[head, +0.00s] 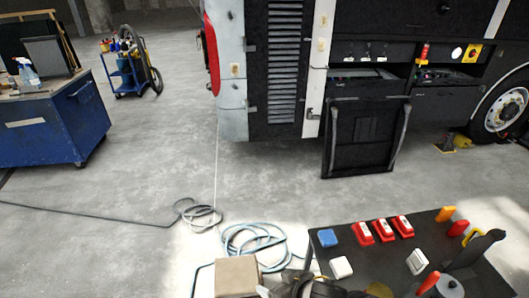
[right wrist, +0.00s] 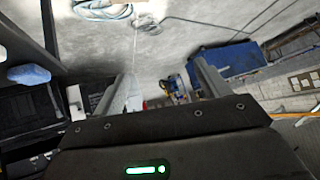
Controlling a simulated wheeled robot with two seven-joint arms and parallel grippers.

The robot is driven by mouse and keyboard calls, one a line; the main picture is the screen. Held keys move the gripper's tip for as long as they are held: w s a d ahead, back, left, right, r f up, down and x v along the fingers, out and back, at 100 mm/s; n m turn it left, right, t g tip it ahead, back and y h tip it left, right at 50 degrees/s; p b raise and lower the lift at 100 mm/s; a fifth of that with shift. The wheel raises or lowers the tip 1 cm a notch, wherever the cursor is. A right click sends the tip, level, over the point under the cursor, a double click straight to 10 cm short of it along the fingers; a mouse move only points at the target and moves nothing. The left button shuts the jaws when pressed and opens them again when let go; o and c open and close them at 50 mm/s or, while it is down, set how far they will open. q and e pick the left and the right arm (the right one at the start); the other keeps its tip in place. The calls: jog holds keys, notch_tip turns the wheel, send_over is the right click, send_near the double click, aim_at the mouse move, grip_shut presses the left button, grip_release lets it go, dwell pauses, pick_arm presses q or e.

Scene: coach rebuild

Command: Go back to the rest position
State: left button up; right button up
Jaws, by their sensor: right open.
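My right gripper (head: 283,285) shows at the bottom edge of the head view, partly cut off, beside the left end of a dark work table (head: 375,262). In the right wrist view its two grey fingers (right wrist: 167,85) stand apart with nothing between them. Past them the wrist view shows open floor and the blue cabinet. My left gripper is not in the head view.
A cardboard box (head: 237,275) is close to my right gripper. The table carries red-and-white items (head: 383,230), a blue block (head: 327,238) and tools. Hoses (head: 252,240) lie on the floor. A coach (head: 280,70) and a blue cabinet (head: 50,128) stand beyond.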

jog(key=s+d+f+m+g+h, duration=0.2)
jog(key=s+d+h, duration=0.1)
jog(key=s+d, duration=0.7)
jog(key=s+d+f+m+g+h, duration=0.1)
jog(key=s+d+m+h, duration=0.15)
jog(key=s+d, duration=0.7)
notch_tip(320, 180, down, 28)
jog(key=w+d+g+b, duration=0.1)
jog(key=d+b, duration=0.1)
jog(key=b, duration=0.3)
jog(key=s+d+f+g+b, duration=0.1)
jog(key=s+f+b, duration=0.1)
jog(key=s+f, duration=0.6)
jog(key=s+d+f+n+b, duration=0.1)
jog(key=s+f+b, duration=0.1)
jog(key=s+f, duration=0.7)
notch_tip(320, 180, down, 6)
jog(key=shift+d+r+g+h, duration=0.1)
jog(key=shift+d+g+h, duration=0.15)
jog(key=shift+g+h, duration=0.15)
jog(key=shift+o, duration=0.3)
jog(key=shift+s, duration=0.1)
